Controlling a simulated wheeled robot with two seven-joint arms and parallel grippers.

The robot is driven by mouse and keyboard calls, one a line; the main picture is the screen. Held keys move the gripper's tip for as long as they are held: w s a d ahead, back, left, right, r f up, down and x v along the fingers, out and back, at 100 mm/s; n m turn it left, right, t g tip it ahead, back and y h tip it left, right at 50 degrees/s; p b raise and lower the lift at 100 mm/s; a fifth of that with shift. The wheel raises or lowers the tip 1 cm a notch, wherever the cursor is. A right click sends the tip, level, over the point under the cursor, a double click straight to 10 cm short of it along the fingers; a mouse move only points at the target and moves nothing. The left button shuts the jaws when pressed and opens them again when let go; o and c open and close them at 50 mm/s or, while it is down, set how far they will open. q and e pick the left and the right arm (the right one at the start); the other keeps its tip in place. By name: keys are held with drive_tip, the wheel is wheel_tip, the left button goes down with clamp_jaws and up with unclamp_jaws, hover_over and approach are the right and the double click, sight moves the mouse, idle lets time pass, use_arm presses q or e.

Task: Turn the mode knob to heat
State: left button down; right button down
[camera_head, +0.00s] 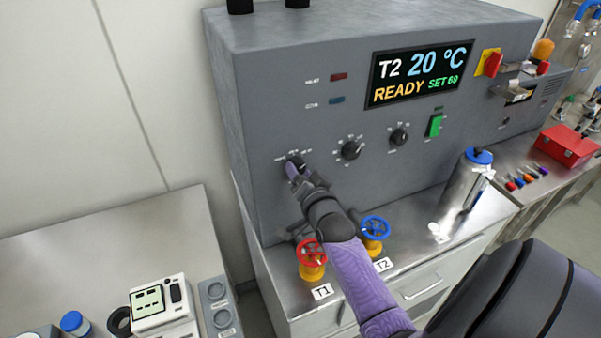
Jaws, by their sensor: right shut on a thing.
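The mode knob (294,161) is the leftmost of three black knobs on the front of a grey control unit (265,120). My right gripper (294,167) reaches up to it from below right and is shut on it. The gripper covers most of the knob, so its pointer cannot be read. Printed labels around it are too small to read. Above it, a red indicator (339,77) and a blue indicator (337,100) look unlit. The display (421,73) reads T2 20 °C, READY, SET 60. My left gripper is not in view.
Two more knobs, the middle one (350,150) and the right one (399,136), sit beside a green switch (435,126). A red valve wheel (311,252) and a blue one (376,228) stand below, close to my right arm. A metal bottle (467,180) stands right.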

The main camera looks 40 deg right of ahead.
drive_tip(key=shift+c, duration=0.5)
unclamp_jaws()
drive_tip(key=shift+s, duration=0.1)
drive_tip(key=v, duration=0.9)
drive_tip(key=shift+s+a, duration=0.15)
drive_tip(key=shift+s, duration=0.25)
